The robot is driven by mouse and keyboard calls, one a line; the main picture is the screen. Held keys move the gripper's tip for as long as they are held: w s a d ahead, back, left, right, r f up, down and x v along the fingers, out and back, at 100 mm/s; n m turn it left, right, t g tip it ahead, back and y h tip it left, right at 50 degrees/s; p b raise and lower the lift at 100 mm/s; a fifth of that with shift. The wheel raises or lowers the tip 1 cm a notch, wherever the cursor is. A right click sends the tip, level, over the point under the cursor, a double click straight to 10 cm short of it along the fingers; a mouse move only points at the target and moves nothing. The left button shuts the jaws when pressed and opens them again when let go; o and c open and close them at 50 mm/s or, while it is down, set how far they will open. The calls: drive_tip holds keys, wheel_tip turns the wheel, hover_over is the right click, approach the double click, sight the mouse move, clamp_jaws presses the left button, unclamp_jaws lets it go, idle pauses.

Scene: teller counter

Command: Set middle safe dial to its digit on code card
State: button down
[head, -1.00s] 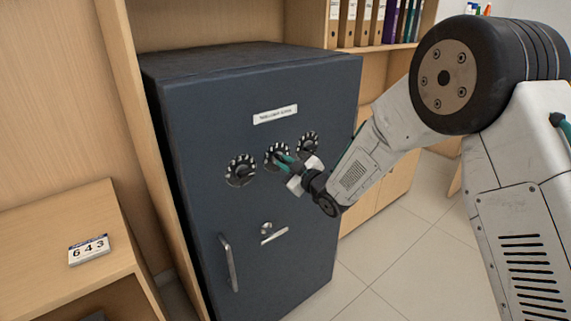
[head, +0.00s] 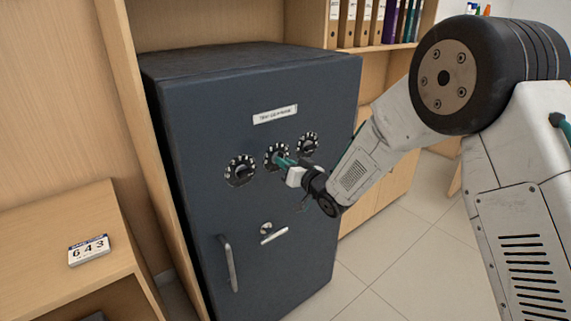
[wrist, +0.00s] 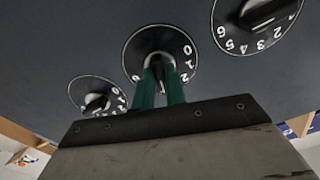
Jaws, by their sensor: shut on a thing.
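The dark safe (head: 190,120) has three round dials in a row on its door. My gripper (head: 281,159) is at the middle dial (head: 270,151), its green fingers shut on that dial's knob. In the wrist view the middle dial (wrist: 180,48) lies at the fingertips of my gripper (wrist: 160,72), which hide much of its lower part, so its setting cannot be read. The left dial (head: 239,171) and the right dial (head: 308,144) are clear of my gripper. The code card (head: 89,250) shows 6 4 3 and stands on the wooden desk at the left.
The wooden desk (head: 60,215) stands at the left. Shelves with binders (head: 365,22) are behind the safe. Tiled floor (head: 375,265) is open at the right.

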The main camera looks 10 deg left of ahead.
drive_tip(key=shift+s+f+m, duration=0.1)
drive_tip(key=shift+f+m, duration=0.05)
drive_tip(key=shift+m, duration=0.85)
drive_tip(key=c, duration=1.4)
unclamp_jaws()
drive_tip(key=shift+c, duration=0.2)
drive_tip(key=v, duration=0.7)
drive_tip(key=shift+s+d, duration=0.2)
drive_tip(key=shift+s, duration=0.05)
